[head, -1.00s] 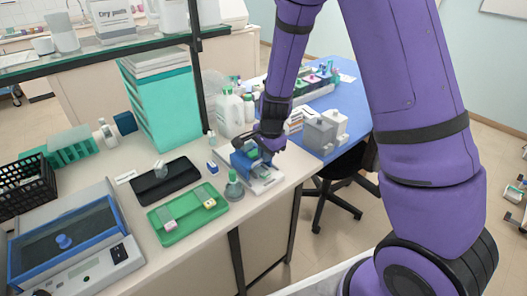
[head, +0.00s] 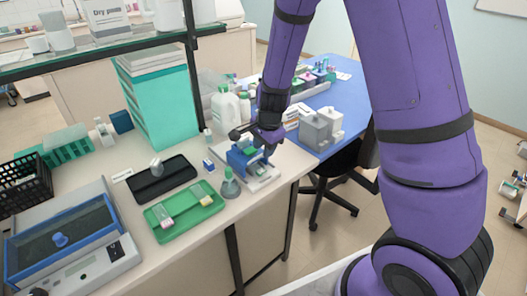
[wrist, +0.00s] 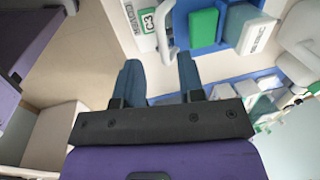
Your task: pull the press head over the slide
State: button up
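The blue slide press (head: 238,163) stands on a pale base (head: 263,178) near the bench's front edge, with green on its top. In the wrist view it shows as a blue body (wrist: 183,22) with a green block (wrist: 203,27) and a white labelled block. A pale curved handle (wrist: 167,45) lies just beyond and between my fingertips.
Left of the press are a small bottle (head: 229,187), a green tray (head: 159,236) with slides and a black tray (head: 147,190). White jugs (head: 226,111) stand behind.

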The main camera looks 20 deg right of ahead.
notch_tip(320, 180, up, 8)
jog(key=s, duration=0.1)
jog(key=shift+s+d+r, duration=0.25)
jog(key=shift+s, duration=0.05)
dwell(0.4)
jog(key=s+d+r+n+t+y, duration=0.1)
jog(key=s+d+r+n+t, duration=0.15)
jog(key=s+r+n, duration=0.75)
jog(key=s+d+r+n, duration=0.1)
jog(key=s+r+n, duration=0.1)
jog(key=s+r, duration=0.3)
jog(key=s+d+r+n+h, duration=0.1)
jog(key=s+r+n, duration=0.1)
jog(key=s+r, duration=0.4)
jog(key=s, duration=0.4)
jog(key=shift+s+d+t+h, duration=0.15)
jog(key=shift+s+t+h, duration=0.1)
jog(key=shift+t+h, duration=0.1)
